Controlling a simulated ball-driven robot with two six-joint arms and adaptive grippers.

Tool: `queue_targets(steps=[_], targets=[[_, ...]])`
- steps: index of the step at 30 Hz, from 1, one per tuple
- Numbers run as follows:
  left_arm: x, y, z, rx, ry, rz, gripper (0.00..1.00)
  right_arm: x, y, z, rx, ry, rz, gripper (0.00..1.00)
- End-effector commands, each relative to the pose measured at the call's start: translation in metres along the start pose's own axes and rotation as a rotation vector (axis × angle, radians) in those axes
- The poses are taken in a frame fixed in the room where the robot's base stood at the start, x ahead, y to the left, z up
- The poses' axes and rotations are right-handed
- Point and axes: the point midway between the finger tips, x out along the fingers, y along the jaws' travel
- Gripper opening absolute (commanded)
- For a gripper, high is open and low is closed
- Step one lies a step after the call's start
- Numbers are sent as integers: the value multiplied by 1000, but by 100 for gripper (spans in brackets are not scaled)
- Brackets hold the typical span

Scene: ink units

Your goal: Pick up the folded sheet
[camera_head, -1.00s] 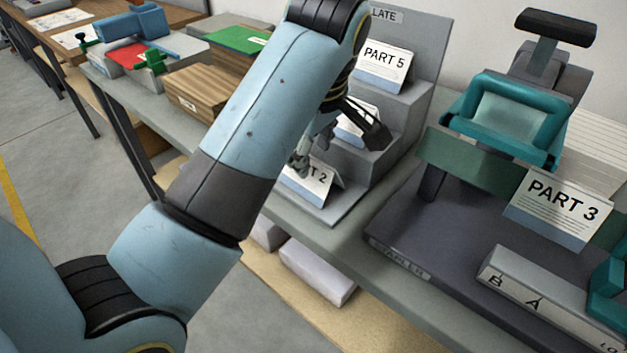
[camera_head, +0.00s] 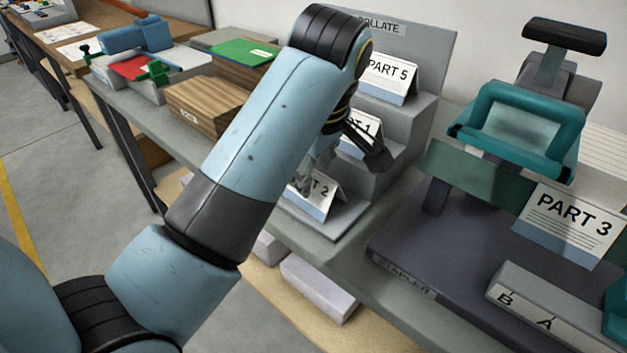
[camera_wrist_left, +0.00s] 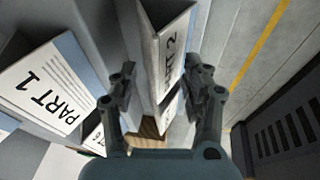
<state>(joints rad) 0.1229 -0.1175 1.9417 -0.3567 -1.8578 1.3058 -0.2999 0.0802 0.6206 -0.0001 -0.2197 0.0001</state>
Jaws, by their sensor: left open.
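The folded sheet marked PART 2 (camera_head: 322,198) stands like a tent on the lowest step of the grey collating rack (camera_head: 340,225). My left gripper (camera_head: 338,167) is right at this sheet, partly covering it in the head view. In the left wrist view my left gripper (camera_wrist_left: 160,82) is open, with one finger on each side of the PART 2 sheet (camera_wrist_left: 168,55). I cannot tell whether either finger touches it. The folded sheet PART 1 (camera_head: 368,128) stands one step higher and PART 5 (camera_head: 388,78) higher still. My right gripper is not in view.
A stapler station (camera_head: 450,245) with a PART 3 sheet (camera_head: 566,224) and a teal frame (camera_head: 520,150) stands right of the rack. A wooden block (camera_head: 205,108) and a green sheet (camera_head: 243,53) are on the left. White blocks (camera_head: 318,290) lie below the bench.

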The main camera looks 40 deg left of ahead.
Motion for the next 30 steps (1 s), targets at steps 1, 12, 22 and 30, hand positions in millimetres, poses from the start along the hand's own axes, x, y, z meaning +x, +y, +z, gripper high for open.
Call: queue_targets(steps=[1,12,22,30], targets=[[0,0,0,0,0,-1,48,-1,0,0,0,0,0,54],[2,0,0,0,0,0,48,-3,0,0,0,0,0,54],[2,0,0,0,0,0,10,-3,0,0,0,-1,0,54],[2,0,0,0,0,0,0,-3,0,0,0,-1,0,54]])
